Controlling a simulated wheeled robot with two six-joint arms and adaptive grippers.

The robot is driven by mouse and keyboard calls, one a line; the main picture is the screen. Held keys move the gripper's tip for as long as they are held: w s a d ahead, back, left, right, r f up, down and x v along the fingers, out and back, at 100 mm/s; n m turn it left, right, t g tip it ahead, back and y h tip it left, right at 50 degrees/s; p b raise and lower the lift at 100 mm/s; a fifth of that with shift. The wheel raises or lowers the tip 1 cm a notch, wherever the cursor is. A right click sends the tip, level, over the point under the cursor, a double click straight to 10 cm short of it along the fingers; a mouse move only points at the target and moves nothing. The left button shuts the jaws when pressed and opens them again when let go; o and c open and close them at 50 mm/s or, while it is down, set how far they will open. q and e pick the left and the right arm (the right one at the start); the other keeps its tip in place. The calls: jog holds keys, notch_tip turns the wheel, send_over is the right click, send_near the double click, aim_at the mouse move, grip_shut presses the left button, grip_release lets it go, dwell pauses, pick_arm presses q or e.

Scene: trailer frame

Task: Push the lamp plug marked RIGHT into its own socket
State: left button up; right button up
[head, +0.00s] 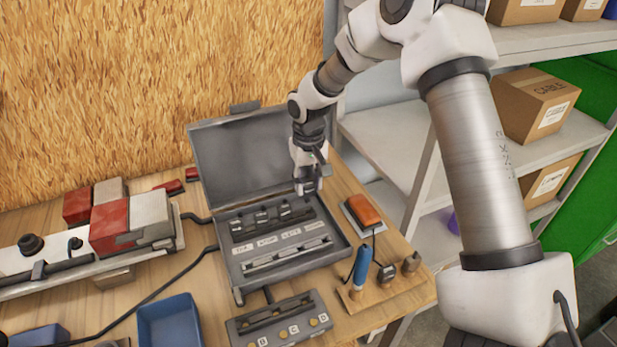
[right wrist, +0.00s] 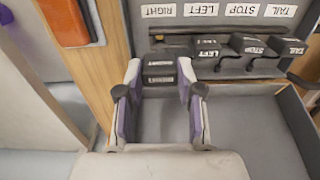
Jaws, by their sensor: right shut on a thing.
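The open grey case (head: 340,245) lies on the bench with its lid raised. Its label row reads TAIL, STOP, LEFT, RIGHT; the RIGHT label (right wrist: 158,11) shows upside down in the right wrist view. My right gripper (head: 308,187) points down over the case's back right. It is shut on the black plug marked RIGHT (right wrist: 160,78), held between both fingertips. Black plugs LEFT (right wrist: 207,52), STOP (right wrist: 249,45) and TAIL (right wrist: 289,47) sit in a row beside it. I cannot tell whether the held plug touches the rail. My left gripper is out of view.
An orange-topped block (head: 362,210) and a small holder with a blue-handled tool (head: 362,264) stand right of the case. In front are a grey panel (head: 280,322) with lettered sockets and a blue tray (head: 170,320). A lamp bar (head: 90,250) lies left. Shelves stand right.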

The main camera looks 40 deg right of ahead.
aim_at(309, 196)
jog(key=shift+f, duration=0.6)
jog(key=shift+f, duration=0.5)
jog(key=shift+f, duration=0.1)
jog(key=shift+f, duration=0.45)
jog(key=shift+f, duration=0.1)
jog(key=shift+f, duration=0.45)
jog(key=shift+f+b, duration=0.35)
jog(key=shift+f, duration=0.15)
dwell(0.4)
jog(key=o, duration=1.3)
